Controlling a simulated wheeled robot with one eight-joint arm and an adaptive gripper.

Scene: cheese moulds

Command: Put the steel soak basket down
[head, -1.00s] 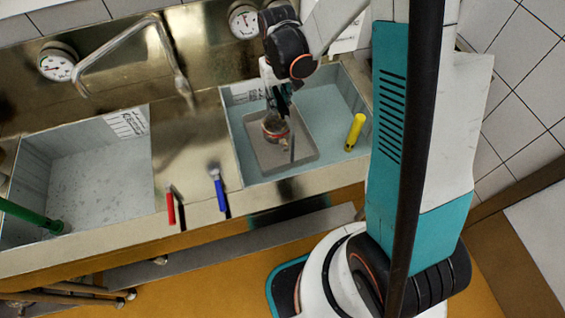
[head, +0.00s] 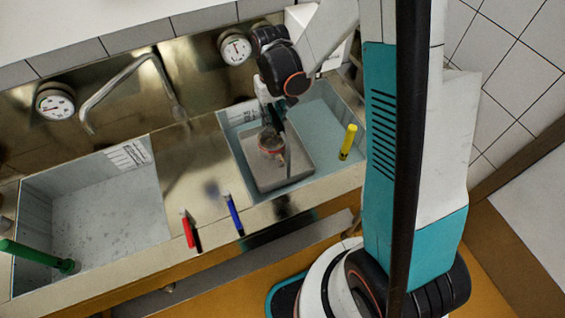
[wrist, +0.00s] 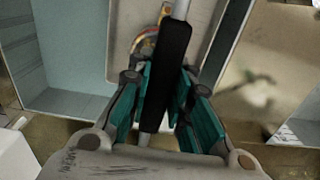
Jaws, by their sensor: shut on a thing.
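The steel soak basket (head: 293,172) is a shallow grey rectangular tray with a rounded rim. It is within the outline of the right basin (head: 232,150) in the head view. A small round reddish-brown item (head: 270,145) is in it. My gripper (head: 272,112) is above the basket. In the wrist view my gripper (wrist: 165,110) is shut around the basket's upright handle, which has a black grip (wrist: 170,62). The basket's pale floor (wrist: 205,12) shows beyond the fingers. I cannot tell whether its underside touches the basin floor.
A yellow cylinder (head: 348,141) stands at the right of the right basin. Red (head: 188,230) and blue (head: 234,214) handles lie on the front ledge. A bent tap (head: 125,75) and gauges (head: 234,48) are behind.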

